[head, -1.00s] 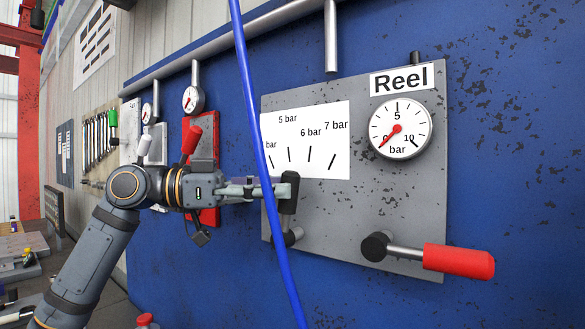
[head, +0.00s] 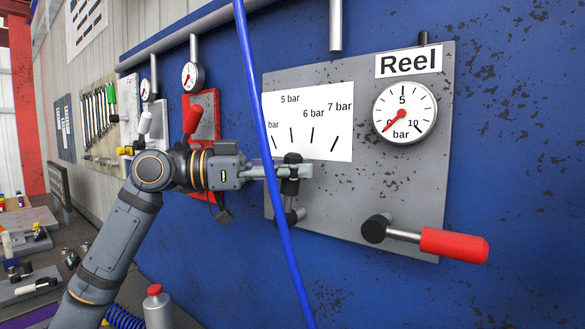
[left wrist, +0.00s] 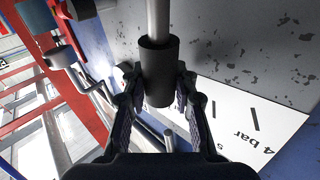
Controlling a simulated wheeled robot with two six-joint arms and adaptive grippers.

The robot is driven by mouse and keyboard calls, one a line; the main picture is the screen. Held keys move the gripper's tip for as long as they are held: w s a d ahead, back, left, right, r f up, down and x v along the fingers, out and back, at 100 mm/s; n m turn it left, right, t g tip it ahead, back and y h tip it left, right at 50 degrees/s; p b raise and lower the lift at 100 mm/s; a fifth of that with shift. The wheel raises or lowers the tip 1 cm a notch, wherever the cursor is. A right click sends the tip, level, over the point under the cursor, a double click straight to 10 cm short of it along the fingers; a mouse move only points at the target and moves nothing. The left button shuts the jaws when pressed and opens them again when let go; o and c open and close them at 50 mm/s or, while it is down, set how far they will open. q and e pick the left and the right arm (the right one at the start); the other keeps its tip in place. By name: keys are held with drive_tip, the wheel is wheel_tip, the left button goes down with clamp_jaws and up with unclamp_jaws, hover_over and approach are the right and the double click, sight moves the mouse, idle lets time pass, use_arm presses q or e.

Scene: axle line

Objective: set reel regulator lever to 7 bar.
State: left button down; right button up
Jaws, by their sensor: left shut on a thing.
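The reel regulator lever has a black grip (head: 291,186) and stands roughly upright on the grey panel, below the scale card (head: 330,150). Its top points between the 5 bar and 6 bar marks. My left gripper (head: 292,171) comes in from the left and is shut on the black grip. The left wrist view shows the grip (left wrist: 158,75) between both fingers. The Reel gauge (head: 404,113) has its red needle near 0. The lever's pivot is partly hidden by the blue hose. My right gripper is not in view.
A blue hose (head: 262,120) hangs in front of the panel and crosses my left gripper in the picture. A red-handled valve (head: 453,245) sticks out at the panel's lower right. A red plate with a red lever (head: 193,120) is behind my left wrist.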

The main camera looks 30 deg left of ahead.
use_arm(q)
drive_tip(key=d+p, duration=0.1)
drive_tip(key=d+m+g+y+p, duration=0.1)
drive_tip(key=p, duration=0.1)
drive_tip(key=d+f+m+y+p, duration=0.1)
drive_tip(key=p, duration=0.1)
drive_tip(key=shift+s, duration=0.25)
drive_tip(key=c, duration=1)
unclamp_jaws()
drive_tip(key=shift+r, duration=0.1)
